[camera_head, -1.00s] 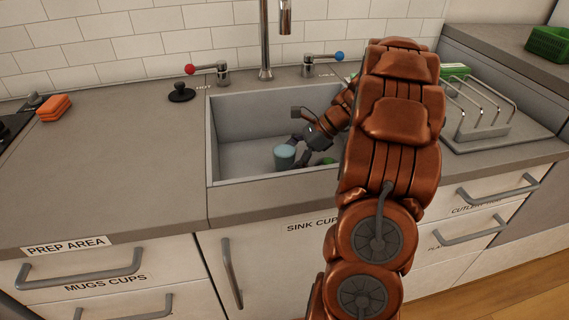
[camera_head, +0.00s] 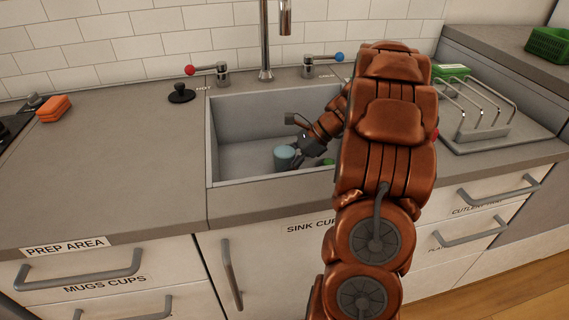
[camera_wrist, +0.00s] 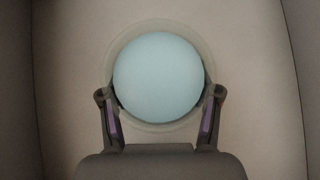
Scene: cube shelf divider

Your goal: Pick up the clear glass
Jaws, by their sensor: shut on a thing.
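The clear glass (camera_head: 284,158) stands in the sink and looks pale blue inside. In the wrist view the glass (camera_wrist: 160,76) is seen from above, its round rim around a light blue disc. My gripper (camera_head: 297,153) reaches down into the sink from the right, at the glass. In the wrist view my gripper (camera_wrist: 160,115) has one finger on each side of the glass, shut on it. I cannot tell whether the glass is clear of the sink floor.
The sink (camera_head: 228,190) has walls around the glass. A green thing (camera_head: 328,162) lies in the sink, partly hidden by my arm. The tap (camera_head: 265,45) hangs above the back edge. An orange sponge (camera_head: 54,108) and black plug (camera_head: 181,94) are on the left counter; a rack (camera_head: 482,130) is right.

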